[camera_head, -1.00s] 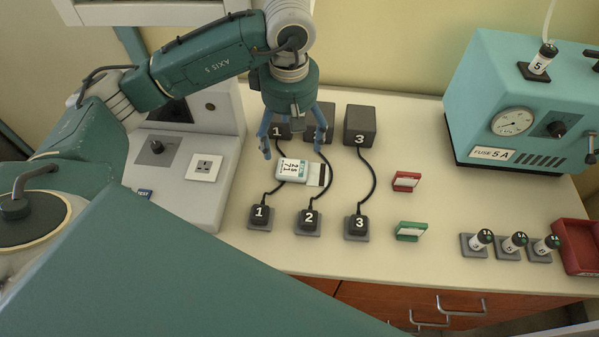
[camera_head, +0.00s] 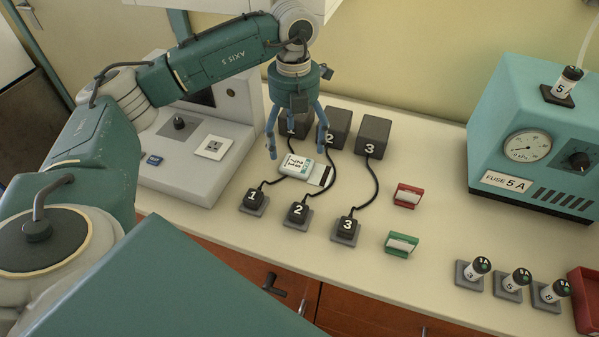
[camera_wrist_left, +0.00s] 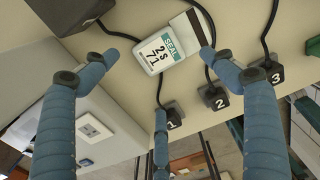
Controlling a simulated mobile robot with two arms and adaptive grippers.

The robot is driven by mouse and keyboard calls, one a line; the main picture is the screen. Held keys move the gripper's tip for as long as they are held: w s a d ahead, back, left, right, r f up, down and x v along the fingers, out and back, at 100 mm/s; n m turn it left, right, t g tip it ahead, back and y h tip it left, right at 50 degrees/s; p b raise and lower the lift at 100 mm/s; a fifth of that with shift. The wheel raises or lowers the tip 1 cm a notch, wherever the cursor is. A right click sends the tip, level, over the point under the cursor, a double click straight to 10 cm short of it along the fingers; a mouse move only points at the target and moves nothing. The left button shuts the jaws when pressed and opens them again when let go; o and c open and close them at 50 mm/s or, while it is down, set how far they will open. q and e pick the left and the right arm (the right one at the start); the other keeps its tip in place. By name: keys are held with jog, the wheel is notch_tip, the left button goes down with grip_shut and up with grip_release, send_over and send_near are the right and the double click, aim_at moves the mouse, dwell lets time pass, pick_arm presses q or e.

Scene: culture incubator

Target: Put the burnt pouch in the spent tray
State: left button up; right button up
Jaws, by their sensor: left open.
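A flat white packet (camera_head: 298,166) marked SEAL lies on the bench with a dark band at one end. It looks like the pouch, and it also shows large in the left wrist view (camera_wrist_left: 158,55). My left gripper (camera_head: 298,147) is open above and around the packet, its fingers spread and holding nothing. In the left wrist view its blue fingers (camera_wrist_left: 157,85) spread around the packet; one tip overlaps the packet's dark-band side, and contact cannot be told. A red tray (camera_head: 584,285), likely the spent tray, is cut off at the right edge. My right gripper is out of view.
Black blocks (camera_head: 371,136) stand behind the packet, wired to numbered plugs (camera_head: 347,225) in front. Red (camera_head: 407,195) and green (camera_head: 403,243) card holders and several upright fuses (camera_head: 514,280) stand to the right. A teal machine (camera_head: 510,110) fills the back right.

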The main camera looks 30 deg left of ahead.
aim_at(296, 164)
pick_arm(q)
notch_tip(296, 164, down, 3)
jog(key=shift+r+b, duration=0.1)
jog(key=shift+b, duration=0.5)
jog(key=shift+w+d+f+b, duration=0.1)
jog(key=shift+w+f+b, duration=0.05)
jog(key=shift+f+b, duration=0.4)
jog(key=f+b, duration=0.2)
jog(key=f, duration=0.2)
jog(key=shift+w+f+b, duration=0.1)
jog(key=shift+w+b, duration=0.1)
jog(key=shift+b, duration=0.1)
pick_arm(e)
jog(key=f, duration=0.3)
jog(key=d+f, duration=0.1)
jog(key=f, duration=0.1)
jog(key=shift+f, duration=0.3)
pick_arm(q)
jog(key=c, duration=1.4)
jog(key=shift+r, duration=0.25)
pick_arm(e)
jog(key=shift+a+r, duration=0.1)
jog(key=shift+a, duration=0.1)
